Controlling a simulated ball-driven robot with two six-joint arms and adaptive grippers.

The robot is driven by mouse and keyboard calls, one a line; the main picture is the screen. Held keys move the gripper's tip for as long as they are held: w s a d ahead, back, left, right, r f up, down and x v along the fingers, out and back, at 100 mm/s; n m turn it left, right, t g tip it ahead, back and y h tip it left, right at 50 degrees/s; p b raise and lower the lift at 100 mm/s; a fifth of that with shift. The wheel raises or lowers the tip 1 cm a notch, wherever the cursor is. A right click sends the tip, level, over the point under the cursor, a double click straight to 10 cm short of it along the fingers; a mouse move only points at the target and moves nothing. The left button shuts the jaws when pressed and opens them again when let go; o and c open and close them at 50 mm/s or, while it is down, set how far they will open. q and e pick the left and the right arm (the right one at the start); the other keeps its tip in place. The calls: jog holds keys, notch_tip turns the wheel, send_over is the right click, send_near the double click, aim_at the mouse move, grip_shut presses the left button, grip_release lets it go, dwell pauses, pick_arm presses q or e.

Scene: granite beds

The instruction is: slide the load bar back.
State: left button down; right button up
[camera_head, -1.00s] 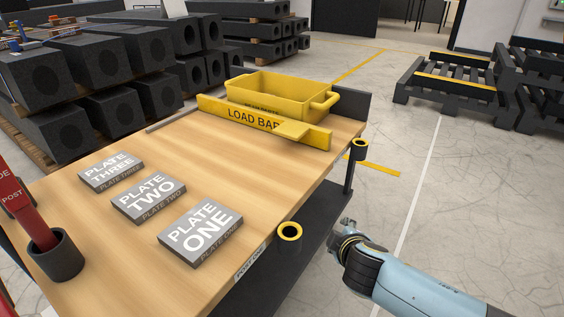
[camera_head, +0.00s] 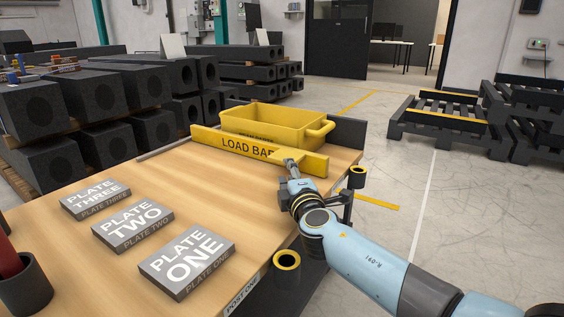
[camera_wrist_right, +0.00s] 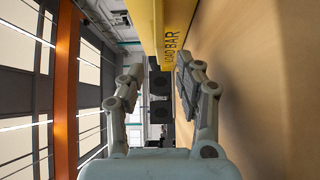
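The load bar (camera_head: 222,144) is a long yellow bar with black lettering, standing on edge across the far part of the wooden table. My right gripper (camera_head: 289,161) is at the near face of the bar, right of its lettering, and covers the tab that stuck out there. In the right wrist view the gripper (camera_wrist_right: 163,78) is open, with fingers apart. The yellow bar (camera_wrist_right: 174,38) shows ahead, between and above the fingertips. I cannot tell whether the fingers touch it. My left gripper is not in view.
A yellow tray (camera_head: 270,122) stands just behind the bar. Grey plates one (camera_head: 188,262), two (camera_head: 133,223) and three (camera_head: 95,199) lie on the near left of the wooden table (camera_head: 225,195). A cup-topped post (camera_head: 287,262) stands at the table's right edge.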

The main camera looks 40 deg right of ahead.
aim_at(282, 158)
jog(key=b+x, duration=0.1)
jog(key=x, duration=0.5)
jog(key=shift+w+d+f, duration=0.1)
jog(key=shift+w, duration=0.05)
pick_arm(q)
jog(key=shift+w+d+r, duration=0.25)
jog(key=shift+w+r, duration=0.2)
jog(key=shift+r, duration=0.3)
pick_arm(e)
jog(key=shift+w+d, duration=0.25)
jog(key=shift+w, duration=0.3)
grip_shut()
